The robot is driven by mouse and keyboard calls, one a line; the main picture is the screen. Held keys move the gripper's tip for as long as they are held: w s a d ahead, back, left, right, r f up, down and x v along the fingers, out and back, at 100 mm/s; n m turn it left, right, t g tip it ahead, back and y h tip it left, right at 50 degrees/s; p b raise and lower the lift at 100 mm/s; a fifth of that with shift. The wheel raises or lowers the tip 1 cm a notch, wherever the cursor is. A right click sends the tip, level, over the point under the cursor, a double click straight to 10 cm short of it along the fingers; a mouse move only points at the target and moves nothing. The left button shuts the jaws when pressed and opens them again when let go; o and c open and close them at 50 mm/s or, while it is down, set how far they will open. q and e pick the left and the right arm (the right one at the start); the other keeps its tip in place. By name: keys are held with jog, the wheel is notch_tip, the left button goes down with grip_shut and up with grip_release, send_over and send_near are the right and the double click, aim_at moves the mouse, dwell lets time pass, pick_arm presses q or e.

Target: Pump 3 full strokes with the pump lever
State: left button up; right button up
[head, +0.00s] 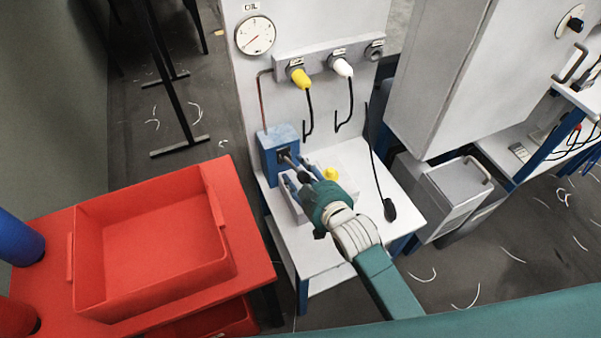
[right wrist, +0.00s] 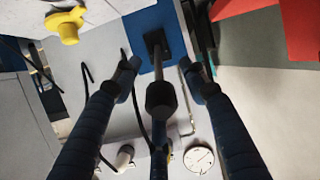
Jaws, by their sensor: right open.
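The blue pump box (head: 278,146) stands on the white bench against the panel, under the oil gauge. Its lever (head: 289,160) comes out of the front toward my right gripper (head: 300,174). In the right wrist view the lever (right wrist: 158,62) ends in a dark knob (right wrist: 161,98). The open fingers of my right gripper (right wrist: 160,76) stand on either side of the lever, with gaps showing, so they appear apart from it. The gripper hides part of the lever in the head view. My left gripper is not in view.
The oil gauge (head: 255,35) is above the pump. Yellow (head: 300,78) and white (head: 342,67) connectors hang on the panel. A yellow part (head: 331,174) sits beside my right gripper. A red tray (head: 150,240) stands on the left; a grey cabinet (head: 440,70) on the right.

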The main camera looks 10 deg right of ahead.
grip_shut()
